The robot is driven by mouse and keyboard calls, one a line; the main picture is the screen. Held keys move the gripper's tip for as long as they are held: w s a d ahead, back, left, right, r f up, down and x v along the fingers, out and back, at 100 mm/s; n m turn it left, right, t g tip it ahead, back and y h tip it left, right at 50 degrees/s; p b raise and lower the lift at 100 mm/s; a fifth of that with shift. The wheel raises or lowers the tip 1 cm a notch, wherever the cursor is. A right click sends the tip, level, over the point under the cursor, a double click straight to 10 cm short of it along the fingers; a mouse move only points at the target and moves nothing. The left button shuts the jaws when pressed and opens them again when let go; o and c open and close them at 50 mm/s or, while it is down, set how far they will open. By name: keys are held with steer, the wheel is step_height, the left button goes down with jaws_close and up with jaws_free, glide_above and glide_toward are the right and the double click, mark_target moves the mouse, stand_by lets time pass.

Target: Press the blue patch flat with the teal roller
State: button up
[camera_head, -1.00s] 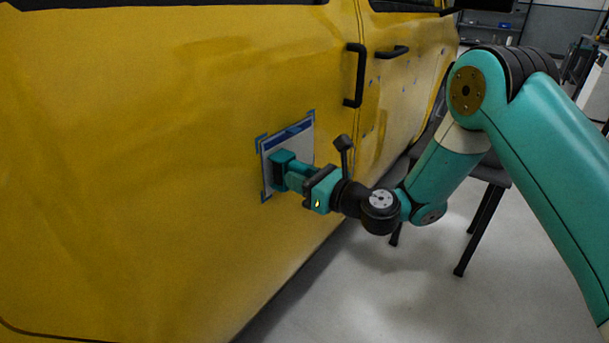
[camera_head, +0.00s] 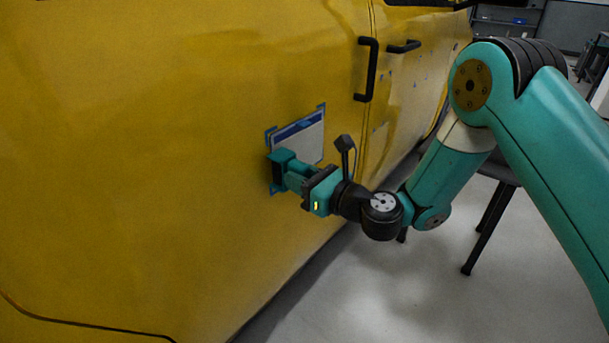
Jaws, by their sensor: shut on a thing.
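The patch (camera_head: 308,143) is a pale sheet with a blue band near its top and blue corner pieces. It lies on the yellow car door, left of the black handle. The teal roller (camera_head: 279,168) is at the patch's lower left and hides part of that side. I cannot tell whether the roller touches the surface. My gripper (camera_head: 299,179) is shut on the roller, reaching in from the right, and hides the patch's lower edge.
The yellow door (camera_head: 150,150) fills the left, with a black handle (camera_head: 367,70) up and right of the patch. A dark chair (camera_head: 490,205) stands behind my arm on the pale floor (camera_head: 400,300). Bare door surface lies left of and below the patch.

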steer(key=shift+s+d+f+b, duration=0.25)
steer(key=shift+d+b, duration=0.2)
steer(key=shift+b, duration=0.35)
steer(key=b+v, duration=0.6)
steer(key=b, duration=0.1)
steer(key=shift+r, duration=0.25)
steer(key=shift+r, duration=0.15)
step_height(320, 180, up, 28)
steer(key=p, duration=2.8)
steer(key=shift+r, duration=0.2)
